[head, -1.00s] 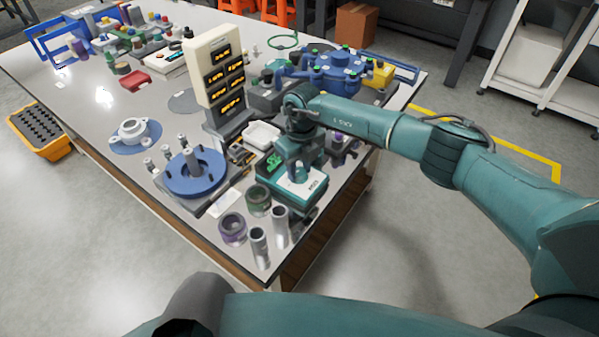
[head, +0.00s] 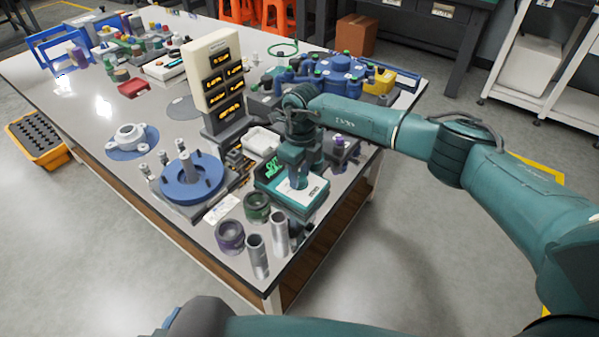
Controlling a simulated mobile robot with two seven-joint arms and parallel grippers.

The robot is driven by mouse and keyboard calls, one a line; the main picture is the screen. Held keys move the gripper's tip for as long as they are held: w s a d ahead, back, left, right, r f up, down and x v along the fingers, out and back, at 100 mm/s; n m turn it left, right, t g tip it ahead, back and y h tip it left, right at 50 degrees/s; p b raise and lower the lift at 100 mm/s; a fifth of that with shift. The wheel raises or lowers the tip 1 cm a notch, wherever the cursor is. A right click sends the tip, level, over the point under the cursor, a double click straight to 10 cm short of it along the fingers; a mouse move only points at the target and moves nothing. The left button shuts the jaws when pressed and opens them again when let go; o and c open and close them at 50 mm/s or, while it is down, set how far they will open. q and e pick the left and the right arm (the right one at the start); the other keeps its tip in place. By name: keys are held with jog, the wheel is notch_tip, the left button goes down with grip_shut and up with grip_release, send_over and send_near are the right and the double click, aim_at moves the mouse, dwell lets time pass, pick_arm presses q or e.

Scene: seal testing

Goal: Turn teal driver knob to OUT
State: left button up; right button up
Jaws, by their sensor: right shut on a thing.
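The label on the white plate is too small to read. My left gripper is not in view.
Metal cylinders (head: 257,257), a purple ring (head: 230,236) and a green ring (head: 256,206) stand in front of the driver. A white tray (head: 262,141) and a tall cream display panel (head: 211,68) stand behind. A blue flanged fixture (head: 190,190) is to the left.

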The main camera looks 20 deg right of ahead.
aim_at(301, 175)
jog(key=o, duration=0.9)
jog(key=shift+o, duration=0.3)
notch_tip(301, 175, up, 13)
jog(key=shift+w+d+r+b, duration=0.15)
jog(key=shift+w+d+b, duration=0.05)
jog(key=shift+b, duration=0.15)
